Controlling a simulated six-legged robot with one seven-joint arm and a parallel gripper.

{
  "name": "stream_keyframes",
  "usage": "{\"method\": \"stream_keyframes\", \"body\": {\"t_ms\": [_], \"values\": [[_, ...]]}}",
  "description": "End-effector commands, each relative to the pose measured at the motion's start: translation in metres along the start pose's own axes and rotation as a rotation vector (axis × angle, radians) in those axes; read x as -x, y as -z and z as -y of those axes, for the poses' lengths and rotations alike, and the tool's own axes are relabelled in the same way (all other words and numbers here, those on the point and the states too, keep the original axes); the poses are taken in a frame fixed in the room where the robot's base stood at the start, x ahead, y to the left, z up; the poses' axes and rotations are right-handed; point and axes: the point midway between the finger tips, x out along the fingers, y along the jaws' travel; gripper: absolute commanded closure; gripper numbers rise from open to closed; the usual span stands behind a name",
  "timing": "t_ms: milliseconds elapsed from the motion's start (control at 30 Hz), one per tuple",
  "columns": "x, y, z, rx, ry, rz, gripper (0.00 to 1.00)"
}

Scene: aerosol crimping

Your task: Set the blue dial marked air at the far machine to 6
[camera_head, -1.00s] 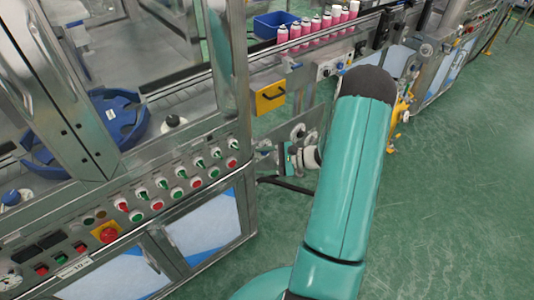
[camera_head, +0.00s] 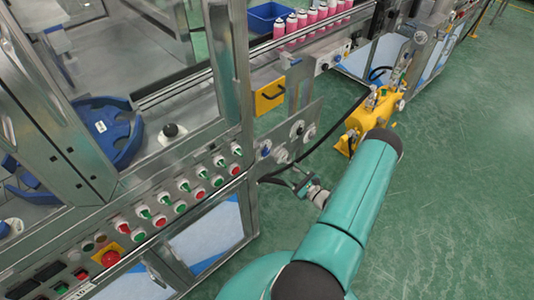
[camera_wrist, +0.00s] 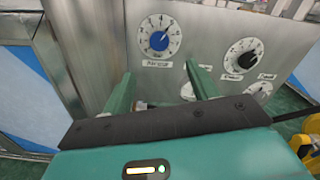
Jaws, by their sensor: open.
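The blue dial (camera_wrist: 159,40) sits on a white round scale on an upright metal panel in the wrist view. Its pointer tilts up and to the right. The label below it is too small to read surely. In the head view the blue dial (camera_head: 265,150) shows small on the panel's left part. My gripper (camera_wrist: 158,70) is open and empty, its two green fingers apart below the dial in the picture. They do not grip the dial. In the head view my gripper (camera_head: 299,180) is low in front of the panel, partly hidden by my arm.
A black dial (camera_wrist: 247,58) is right of the blue one, with other white-scaled dials lower down. A yellow tank (camera_head: 368,121) stands on the green floor beyond. A near machine with buttons (camera_head: 185,186) fills the left. Open floor lies to the right.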

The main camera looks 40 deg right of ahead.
Motion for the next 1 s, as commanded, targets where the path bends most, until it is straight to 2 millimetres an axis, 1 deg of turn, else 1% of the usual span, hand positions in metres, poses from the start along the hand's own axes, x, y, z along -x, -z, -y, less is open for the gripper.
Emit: {"method": "stream_keyframes", "body": {"t_ms": [167, 267, 600, 700, 833, 1000], "values": [[-0.017, -0.001, -0.001, 0.002, -0.003, 0.004, 0.41], [-0.034, -0.001, -0.001, 0.002, -0.003, 0.003, 0.41], [-0.102, -0.001, -0.002, 0.002, -0.004, 0.003, 0.41], [-0.117, -0.001, -0.001, 0.002, -0.003, 0.003, 0.41], [-0.13, -0.001, -0.002, 0.001, -0.003, 0.002, 0.41], [-0.136, -0.001, -0.001, 0.001, -0.002, 0.002, 0.41]]}}
